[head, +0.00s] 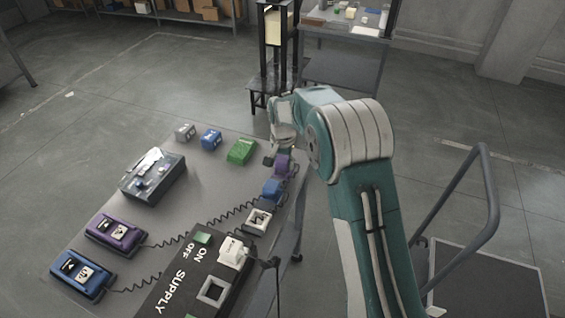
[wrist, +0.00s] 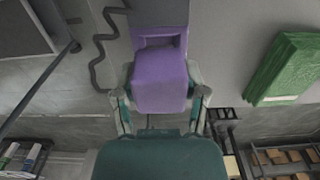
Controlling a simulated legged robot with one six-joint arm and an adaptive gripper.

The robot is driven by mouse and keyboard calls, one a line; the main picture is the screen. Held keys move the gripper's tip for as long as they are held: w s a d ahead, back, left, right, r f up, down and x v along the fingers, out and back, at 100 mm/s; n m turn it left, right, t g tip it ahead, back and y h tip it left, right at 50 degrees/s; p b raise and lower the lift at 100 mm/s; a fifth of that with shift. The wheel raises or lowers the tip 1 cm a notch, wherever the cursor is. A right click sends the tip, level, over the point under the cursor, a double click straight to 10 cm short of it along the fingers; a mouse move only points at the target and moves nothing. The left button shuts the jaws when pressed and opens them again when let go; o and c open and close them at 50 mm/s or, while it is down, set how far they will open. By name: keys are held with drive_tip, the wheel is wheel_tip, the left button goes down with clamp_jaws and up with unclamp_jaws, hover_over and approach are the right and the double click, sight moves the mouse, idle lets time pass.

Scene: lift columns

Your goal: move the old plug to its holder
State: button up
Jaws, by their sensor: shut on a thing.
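My gripper (head: 282,150) is at the right edge of the grey table (head: 215,185). In the wrist view my gripper (wrist: 160,100) is shut on a purple plug (wrist: 160,82), one finger on each side. The purple plug also shows below my gripper in the head view (head: 281,166). A darker purple frame with a recess (wrist: 160,38) lies directly beyond the plug, which overlaps it in the picture. I cannot tell whether the plug is seated in it. A blue block (head: 272,189) sits just nearer along the same edge.
A green block (head: 241,151), a smaller blue block (head: 210,139) and a grey block (head: 185,132) stand at the table's back. Purple (head: 116,234) and blue (head: 80,275) units with coiled cords lie left. The supply panel (head: 180,275) with a white plug (head: 234,252) is in front.

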sight(283, 158)
drive_tip(key=shift+f, duration=0.9)
idle(0.5)
drive_tip(key=o, duration=1.2)
drive_tip(key=shift+o, duration=0.5)
drive_tip(key=shift+r, duration=3.55)
drive_tip(key=shift+r, duration=0.1)
